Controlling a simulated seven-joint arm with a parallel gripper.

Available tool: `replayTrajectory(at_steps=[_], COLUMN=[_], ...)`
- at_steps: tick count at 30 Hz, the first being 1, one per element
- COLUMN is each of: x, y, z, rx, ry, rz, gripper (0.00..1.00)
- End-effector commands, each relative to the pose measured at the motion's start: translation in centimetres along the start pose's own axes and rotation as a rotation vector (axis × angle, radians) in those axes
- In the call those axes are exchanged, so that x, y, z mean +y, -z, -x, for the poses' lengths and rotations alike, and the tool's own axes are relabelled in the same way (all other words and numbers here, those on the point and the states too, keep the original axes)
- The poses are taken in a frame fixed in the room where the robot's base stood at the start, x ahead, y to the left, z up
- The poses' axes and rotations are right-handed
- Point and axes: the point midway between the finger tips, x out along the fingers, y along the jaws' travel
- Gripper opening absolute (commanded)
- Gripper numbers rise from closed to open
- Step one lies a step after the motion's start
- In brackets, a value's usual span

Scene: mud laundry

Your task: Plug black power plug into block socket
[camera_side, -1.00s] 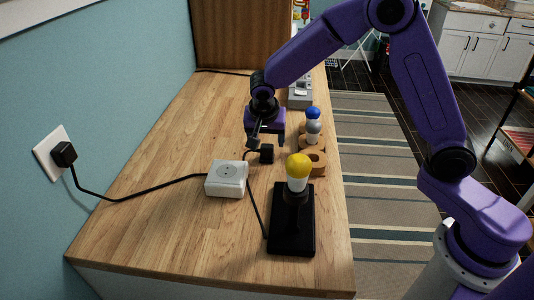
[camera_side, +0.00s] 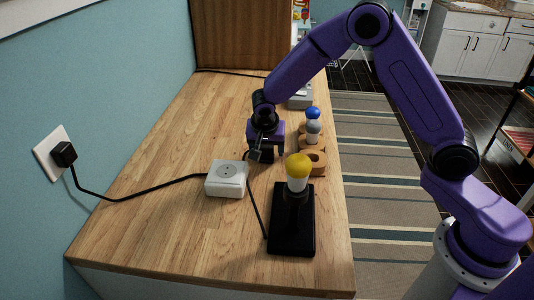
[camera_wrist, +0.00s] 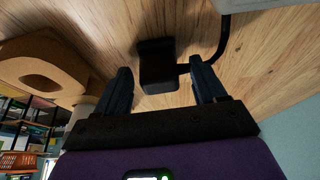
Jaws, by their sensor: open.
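The black power plug (camera_side: 266,156) lies on the wooden counter, just behind the white block socket (camera_side: 227,179). In the wrist view the plug (camera_wrist: 156,66) sits between the two fingers, with its cable running off to the right. My gripper (camera_side: 267,157) is low over the plug, its fingers apart on either side of it. The wrist view shows the open gripper (camera_wrist: 163,85) with gaps beside the plug. The socket's round face points up. Fingers partly hide the plug in the side view.
A lamp with a yellow-topped bulb (camera_side: 299,167) on a black base (camera_side: 292,232) stands in front. A wooden holder (camera_side: 314,163) and a blue-topped bulb (camera_side: 313,120) stand right of my gripper. A wall plug (camera_side: 64,154) feeds the socket by cable. The counter's left side is clear.

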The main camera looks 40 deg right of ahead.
Motion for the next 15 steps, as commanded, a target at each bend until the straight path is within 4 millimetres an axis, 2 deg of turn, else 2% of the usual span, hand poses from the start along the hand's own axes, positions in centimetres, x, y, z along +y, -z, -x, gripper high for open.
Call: replayTrajectory(at_steps=[7,8,12,15], x=[-0.01,-0.01,-0.01,-0.02], y=[0.02,0.02,0.02,0.03], z=[0.05,0.05,0.06,0.07], rx=[0.0,0.0,0.0,0.001], ry=[0.0,0.0,0.0,0.001], rz=[0.0,0.0,0.0,0.0], gripper=[0.7,0.64,0.18,0.18])
